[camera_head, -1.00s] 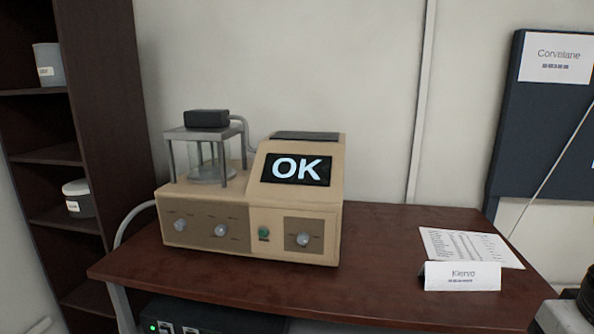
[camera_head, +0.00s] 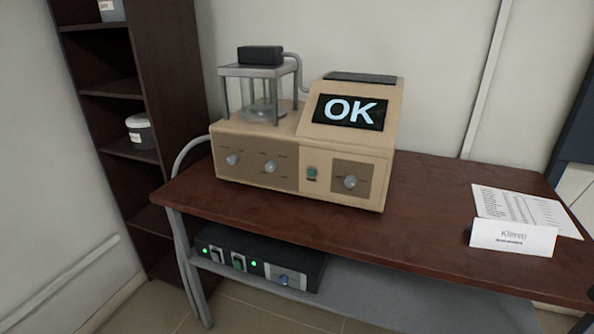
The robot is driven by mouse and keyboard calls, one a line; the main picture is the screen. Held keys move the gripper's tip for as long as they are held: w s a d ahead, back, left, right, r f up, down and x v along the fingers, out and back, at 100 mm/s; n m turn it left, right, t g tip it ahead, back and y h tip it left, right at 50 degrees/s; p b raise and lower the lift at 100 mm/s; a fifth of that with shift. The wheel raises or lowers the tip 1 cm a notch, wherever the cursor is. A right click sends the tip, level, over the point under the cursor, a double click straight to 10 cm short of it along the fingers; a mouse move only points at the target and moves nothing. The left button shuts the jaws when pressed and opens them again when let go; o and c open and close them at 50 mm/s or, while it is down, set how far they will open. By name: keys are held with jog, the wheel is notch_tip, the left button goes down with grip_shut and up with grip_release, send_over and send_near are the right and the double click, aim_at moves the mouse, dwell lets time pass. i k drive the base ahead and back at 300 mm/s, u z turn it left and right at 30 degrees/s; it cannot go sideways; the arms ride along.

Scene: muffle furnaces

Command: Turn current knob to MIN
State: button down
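A beige machine (camera_head: 300,190) stands on the table, with a lit screen (camera_head: 349,112) reading OK. Its front has two knobs at the left, a left knob (camera_head: 233,159) and a middle knob (camera_head: 270,167), plus a green button (camera_head: 312,173) and a right knob (camera_head: 350,182). Their labels are too small to read. A black box (camera_head: 262,261) sits on the shelf under the table, with green lights, switches and a bluish knob (camera_head: 284,280). I cannot tell which knob is the current knob. My gripper is not in view.
The brown table (camera_head: 430,215) has free room right of the machine. A name card (camera_head: 512,238) and a printed sheet (camera_head: 525,208) lie at its right. A dark shelf unit (camera_head: 172,80) with jars stands at the left. A grey cable runs down the table's left side.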

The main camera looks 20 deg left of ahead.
aim_at(350, 180)
jog(key=k, duration=1.1)
jog(key=z, duration=0.6)
jog(key=i, duration=1.3)
jog(key=u, duration=0.55)
jog(key=i, duration=0.5)
jog(key=u, duration=0.05)
